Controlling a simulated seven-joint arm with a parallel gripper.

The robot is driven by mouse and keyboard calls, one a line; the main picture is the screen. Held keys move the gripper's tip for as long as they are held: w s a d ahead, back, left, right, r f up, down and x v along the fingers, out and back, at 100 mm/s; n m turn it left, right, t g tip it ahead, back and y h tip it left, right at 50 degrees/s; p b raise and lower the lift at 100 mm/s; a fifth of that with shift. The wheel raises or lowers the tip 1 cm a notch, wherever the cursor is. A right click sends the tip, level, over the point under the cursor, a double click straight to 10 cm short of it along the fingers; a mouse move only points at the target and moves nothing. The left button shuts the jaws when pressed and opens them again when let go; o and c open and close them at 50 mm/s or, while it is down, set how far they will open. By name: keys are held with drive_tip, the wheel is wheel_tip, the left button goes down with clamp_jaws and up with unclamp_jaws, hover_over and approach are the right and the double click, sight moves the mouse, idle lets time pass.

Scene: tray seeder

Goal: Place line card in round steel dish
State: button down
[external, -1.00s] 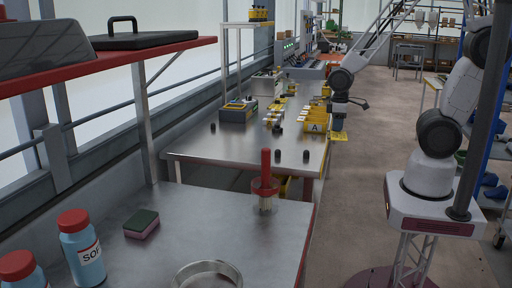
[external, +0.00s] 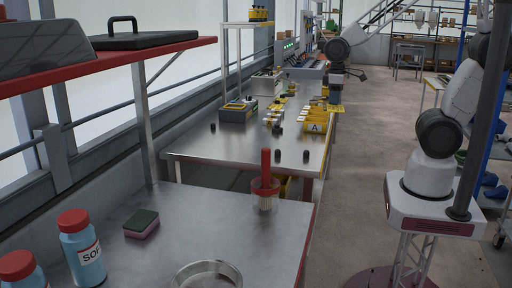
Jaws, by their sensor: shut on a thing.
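The line card (external: 335,108) is a small flat yellow piece held under my gripper (external: 335,99), at the right edge of the far steel table. My gripper is shut on it and holds it near the yellow box marked A. The card's print is too small to read. The round steel dish (external: 207,275) is at the bottom edge of the picture, on the near steel table, partly cut off by the frame. The card and gripper are well apart from the dish, far beyond it.
A red-handled brush in a holder (external: 265,183) stands near the near table's far right corner. A sponge (external: 141,224) and blue bottles with red caps (external: 82,248) are at left. The yellow box marked A (external: 315,124) and several dark pegs occupy the far table. A red shelf (external: 110,65) overhangs the left.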

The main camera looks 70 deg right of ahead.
drive_tip(key=w+a+r, duration=0.1)
drive_tip(key=w+a, duration=0.5)
drive_tip(key=a, duration=0.2)
drive_tip(key=w+a+r, duration=0.1)
drive_tip(key=w+a, duration=0.4)
drive_tip(key=a, duration=0.4)
drive_tip(key=w+a, duration=0.3)
drive_tip(key=a, duration=1.6)
drive_tip(key=s+a+f+m, duration=0.1)
drive_tip(key=s+a, duration=0.2)
drive_tip(key=a, duration=1)
drive_tip(key=s+a+f, duration=0.2)
drive_tip(key=s+a, duration=0.1)
drive_tip(key=a, duration=0.9)
wheel_tip(320, 180, down, 13)
drive_tip(key=shift+r, duration=0.15)
drive_tip(key=w+a, duration=0.3)
drive_tip(key=a, duration=0.1)
drive_tip(key=w+a+f, duration=0.1)
drive_tip(key=w+a, duration=0.6)
drive_tip(key=a, duration=0.1)
drive_tip(key=shift+w+f, duration=0.15)
drive_tip(key=shift+f, duration=0.05)
